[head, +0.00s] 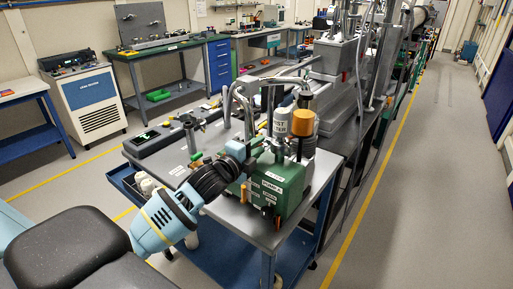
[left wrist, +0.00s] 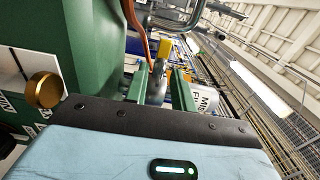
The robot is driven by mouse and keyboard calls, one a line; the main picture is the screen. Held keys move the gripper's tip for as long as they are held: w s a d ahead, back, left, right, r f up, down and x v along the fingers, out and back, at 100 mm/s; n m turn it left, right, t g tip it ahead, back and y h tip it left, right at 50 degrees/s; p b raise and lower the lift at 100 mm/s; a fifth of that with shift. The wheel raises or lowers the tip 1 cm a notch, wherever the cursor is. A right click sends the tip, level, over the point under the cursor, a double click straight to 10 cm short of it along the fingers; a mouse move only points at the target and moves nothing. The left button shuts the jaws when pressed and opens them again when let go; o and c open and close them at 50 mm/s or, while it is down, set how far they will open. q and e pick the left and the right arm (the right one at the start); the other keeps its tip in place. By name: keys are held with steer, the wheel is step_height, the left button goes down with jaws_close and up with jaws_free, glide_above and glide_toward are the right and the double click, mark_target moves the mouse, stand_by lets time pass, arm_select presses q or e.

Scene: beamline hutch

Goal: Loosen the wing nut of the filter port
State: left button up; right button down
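The green pump (head: 275,188) stands on a grey cart top. A white cylinder with a partly legible "...ST FILTER" label (head: 281,122) rises from it. The label also shows in part in the left wrist view (left wrist: 206,100). My left gripper (head: 256,147) is at the pump's upper left side, close to the filter. In the left wrist view its two fingers (left wrist: 160,88) stand apart, with a grey metal part (left wrist: 157,86) between them. I cannot tell whether they touch it. I cannot make out the wing nut clearly. My right gripper is out of view.
An orange-capped part (head: 302,122) and bent metal pipes (head: 240,100) crowd the pump. A brass knob (left wrist: 44,90) is close to my left gripper. Tools and a black rail lie on the cart top (head: 168,160). The aisle floor (head: 420,190) at right is clear.

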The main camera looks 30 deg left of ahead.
arm_select(q)
steer(key=shift+c, duration=0.2)
jaws_close()
steer(key=shift+n, duration=0.3)
steer(key=n, duration=1.1)
steer(key=shift+n, duration=0.3)
steer(key=shift+s+n, duration=0.1)
steer(key=shift+n, duration=2.1)
steer(key=shift+r, duration=0.1)
steer(key=shift+o, duration=0.2)
jaws_free()
